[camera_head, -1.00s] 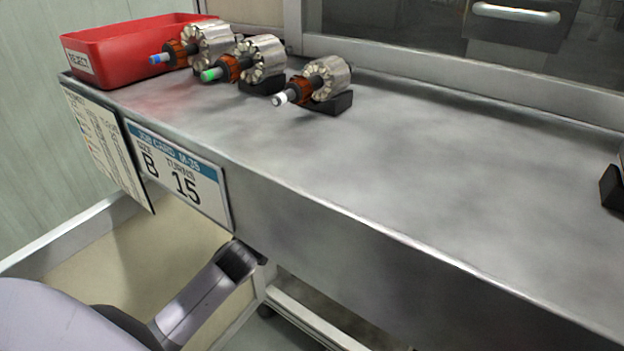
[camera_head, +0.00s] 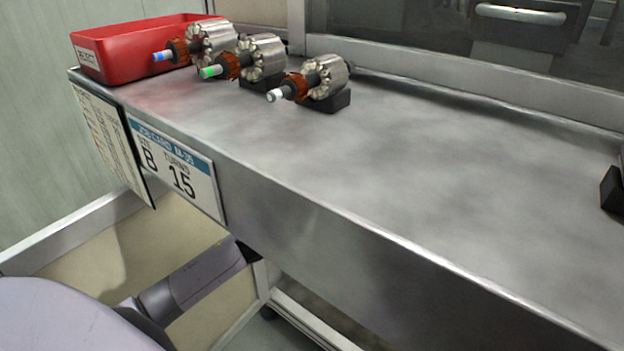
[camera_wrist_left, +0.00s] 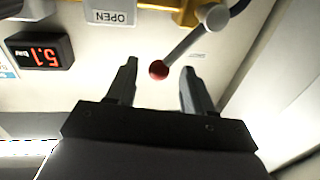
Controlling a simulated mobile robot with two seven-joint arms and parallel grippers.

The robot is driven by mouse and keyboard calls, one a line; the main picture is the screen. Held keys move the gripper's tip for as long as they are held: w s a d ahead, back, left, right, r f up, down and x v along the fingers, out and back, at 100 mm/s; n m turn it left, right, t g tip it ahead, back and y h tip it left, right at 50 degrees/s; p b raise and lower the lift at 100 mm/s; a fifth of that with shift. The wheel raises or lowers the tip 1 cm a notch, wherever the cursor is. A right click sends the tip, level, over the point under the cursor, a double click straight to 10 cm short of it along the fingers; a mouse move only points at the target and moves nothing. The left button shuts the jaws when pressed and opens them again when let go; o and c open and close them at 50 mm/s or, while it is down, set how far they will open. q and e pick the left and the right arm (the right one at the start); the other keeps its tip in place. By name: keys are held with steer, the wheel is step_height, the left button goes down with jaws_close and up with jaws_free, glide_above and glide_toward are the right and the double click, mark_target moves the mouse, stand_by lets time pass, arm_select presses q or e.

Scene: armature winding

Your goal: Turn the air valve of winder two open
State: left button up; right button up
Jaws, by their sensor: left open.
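My left gripper (camera_wrist_left: 157,88) is open in the left wrist view, with its two dark fingers spread apart. A grey valve lever (camera_wrist_left: 187,46) with a red ball end (camera_wrist_left: 158,70) slants down from a pale round hub (camera_wrist_left: 215,17) by a yellow fitting (camera_wrist_left: 184,12). The red ball lies in line with the gap between the fingertips; nothing shows them touching it. An upside-down OPEN plate (camera_wrist_left: 110,17) is left of the fitting. In the head view my left arm reaches below the bench edge, and its gripper is hidden. My right gripper is not in view.
A dark display (camera_wrist_left: 39,52) with red digits is left of the lever. In the head view the bench (camera_head: 440,180) holds a red reject bin (camera_head: 140,55) and three armatures on black stands, including a white-tipped one (camera_head: 322,78). A job card (camera_head: 178,168) hangs on its front.

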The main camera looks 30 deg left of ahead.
arm_select(q)
steer(key=shift+w, duration=1.4)
steer(key=shift+c, duration=0.3)
